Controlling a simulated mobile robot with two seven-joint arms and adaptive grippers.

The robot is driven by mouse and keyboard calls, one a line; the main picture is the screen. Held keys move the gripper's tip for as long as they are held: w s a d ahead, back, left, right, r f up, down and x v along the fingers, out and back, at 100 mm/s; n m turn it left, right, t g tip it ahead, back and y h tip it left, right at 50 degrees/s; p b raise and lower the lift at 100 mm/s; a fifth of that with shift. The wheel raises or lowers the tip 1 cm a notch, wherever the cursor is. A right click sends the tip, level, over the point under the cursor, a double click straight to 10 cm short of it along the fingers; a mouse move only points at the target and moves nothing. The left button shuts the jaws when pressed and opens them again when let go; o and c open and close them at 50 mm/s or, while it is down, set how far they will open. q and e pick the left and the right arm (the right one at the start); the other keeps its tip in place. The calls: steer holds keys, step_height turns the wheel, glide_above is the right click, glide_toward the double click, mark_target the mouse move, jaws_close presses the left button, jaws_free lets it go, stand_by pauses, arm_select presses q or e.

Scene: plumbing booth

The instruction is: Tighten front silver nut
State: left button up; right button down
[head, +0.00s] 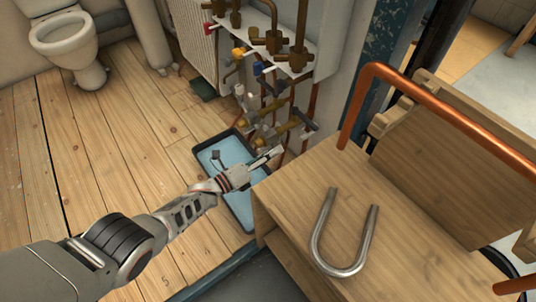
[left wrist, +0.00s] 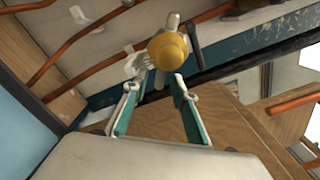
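My left gripper (head: 268,157) reaches in from the left, beside the lower valves of the pipe assembly (head: 275,112). In the left wrist view its two fingers (left wrist: 157,84) are apart. A round brass-yellow fitting end (left wrist: 169,49) lies just beyond the fingertips, roughly in line with the gap. Silver parts (left wrist: 172,21) show behind and around this fitting; one dips toward the gap. I cannot tell which is the front silver nut, or whether a finger touches it. In the head view, the gripper partly hides the low fittings. My right gripper is not in view.
A wooden bench (head: 290,200) stands close right of the gripper, with a U-shaped metal pipe (head: 335,250) on it. A bent copper pipe (head: 425,90) rises behind. A blue tray (head: 238,205) lies on the floor below. Open floor (head: 110,150) lies to the left.

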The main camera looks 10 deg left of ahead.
arm_select(q)
steer(key=shift+s+a, duration=0.1)
steer(key=shift+s, duration=0.05)
steer(key=v, duration=1.1)
steer(key=shift+s+a, duration=0.25)
stand_by(0.3)
